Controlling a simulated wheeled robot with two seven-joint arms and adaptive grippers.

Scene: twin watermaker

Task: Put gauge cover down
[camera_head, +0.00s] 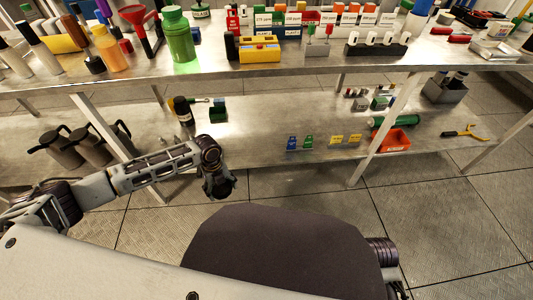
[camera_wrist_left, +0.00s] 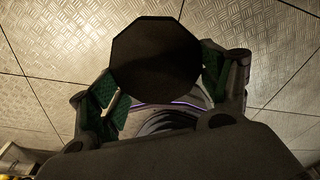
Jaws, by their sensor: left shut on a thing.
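In the left wrist view, a dark, flat-faced, roughly octagonal thing, the gauge cover (camera_wrist_left: 155,58), sits between the green-padded fingers of my left gripper (camera_wrist_left: 158,88). The fingers are shut on its two sides. Bare floor shows behind it. In the head view my left gripper (camera_head: 218,187) hangs in front of the lower shelf's front edge, over the floor. The cover cannot be told apart from the dark gripper there. My right gripper is not in view.
A metal bench top (camera_head: 330,66) is crowded with bottles, a red funnel and labelled blocks. The lower shelf (camera_head: 260,146) has bare room in the middle. Dark jugs (camera_head: 88,148) stand at its left. Small blue, green and yellow pieces and an orange bin (camera_head: 390,141) are at right.

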